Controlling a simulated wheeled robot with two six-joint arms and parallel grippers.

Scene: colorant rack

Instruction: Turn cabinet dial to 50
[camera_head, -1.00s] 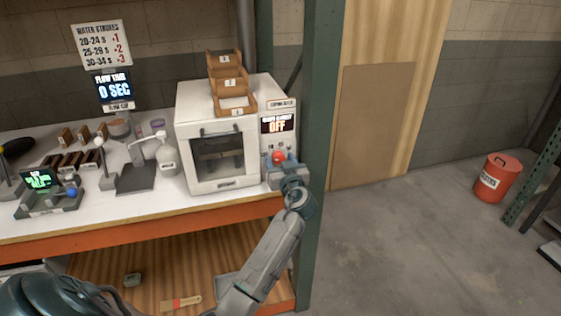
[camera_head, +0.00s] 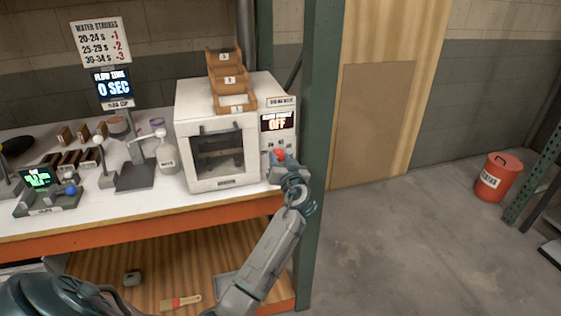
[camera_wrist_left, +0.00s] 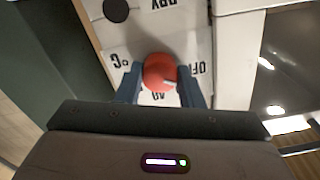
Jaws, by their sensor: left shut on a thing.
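The white cabinet (camera_head: 221,182) stands at the right end of the bench, with a control panel on its right side. The panel's display (camera_head: 278,122) reads OFF. The red dial (camera_wrist_left: 160,73) sits low on the panel, and its top also shows in the head view (camera_head: 279,154). My left gripper (camera_wrist_left: 160,88) is shut on the dial, one finger on each side. Printed labels around the dial include OFF, DRY and °C; some are partly covered. The dial's light pointer mark is toward OFF in the wrist view. My right gripper is not in view.
A green post (camera_head: 319,110) stands close to the right of the panel. Wooden trays (camera_head: 230,80) are stacked on the cabinet. A white bottle (camera_head: 167,157) and a dark-based stand (camera_head: 136,177) are on the bench to the left. A red bucket (camera_head: 496,178) stands on the floor.

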